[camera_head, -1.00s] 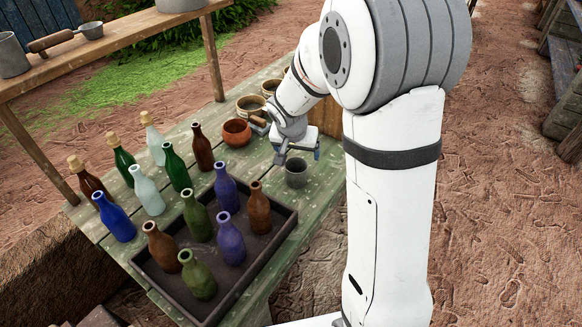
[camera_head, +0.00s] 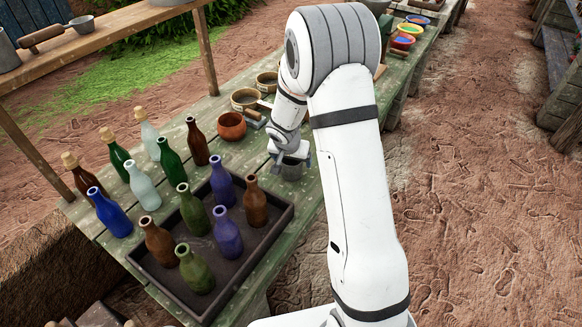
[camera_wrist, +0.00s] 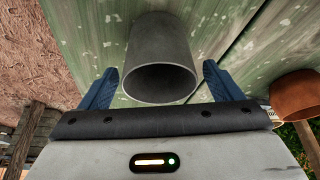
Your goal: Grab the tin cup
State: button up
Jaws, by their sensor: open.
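The tin cup (camera_wrist: 159,50) is a plain grey cylinder on the green table. In the wrist view its open mouth faces my gripper (camera_wrist: 160,88), and it lies between the two blue fingers. The fingers are apart, one on each side of the cup, with a gap on both sides.
A dark tray (camera_head: 270,233) holding several bottles stands left of the cup. More bottles stand behind it. A reddish clay bowl (camera_head: 231,126) is close by on the left, with round pots (camera_head: 245,98) behind. A raised shelf (camera_head: 120,25) is at the back left.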

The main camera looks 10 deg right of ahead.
jog(key=shift+c, duration=0.5)
jog(key=c, duration=1)
jog(key=shift+r, duration=0.1)
